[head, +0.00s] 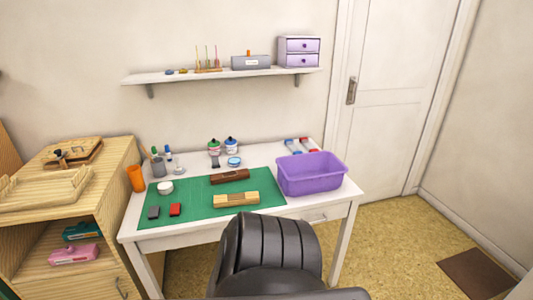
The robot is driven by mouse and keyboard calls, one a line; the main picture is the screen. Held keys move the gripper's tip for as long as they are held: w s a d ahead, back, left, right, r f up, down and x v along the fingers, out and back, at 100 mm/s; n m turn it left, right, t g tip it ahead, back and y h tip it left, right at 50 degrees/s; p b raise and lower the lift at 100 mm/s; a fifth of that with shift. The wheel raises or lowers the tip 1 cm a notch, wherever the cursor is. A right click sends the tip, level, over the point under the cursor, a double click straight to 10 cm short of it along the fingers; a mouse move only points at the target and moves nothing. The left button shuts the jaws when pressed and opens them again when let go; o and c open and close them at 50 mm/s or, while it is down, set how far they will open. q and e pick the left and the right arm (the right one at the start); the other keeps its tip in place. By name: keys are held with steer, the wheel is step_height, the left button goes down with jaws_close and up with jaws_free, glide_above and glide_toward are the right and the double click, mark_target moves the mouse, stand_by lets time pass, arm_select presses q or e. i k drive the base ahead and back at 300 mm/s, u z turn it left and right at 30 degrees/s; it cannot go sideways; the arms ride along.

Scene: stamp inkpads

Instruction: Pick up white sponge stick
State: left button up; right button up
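I cannot clearly pick out a white sponge stick in the head view. Small pale items stand on the white desk (262,156): a light upright piece (179,169) near the pen cup, and a round white pot (165,188) on the green mat (193,207). Whether either is the sponge stick is too small to tell. Neither of my grippers is in view.
A black chair (268,252) stands against the desk front. A purple bin (311,175) sits at the desk's right. An orange cup (136,178) and a wooden cabinet (72,217) are at the left. Open floor (395,245) lies to the right.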

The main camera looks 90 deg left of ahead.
mark_target(179, 169)
steer(key=i, duration=0.55)
steer(key=u, duration=4.2)
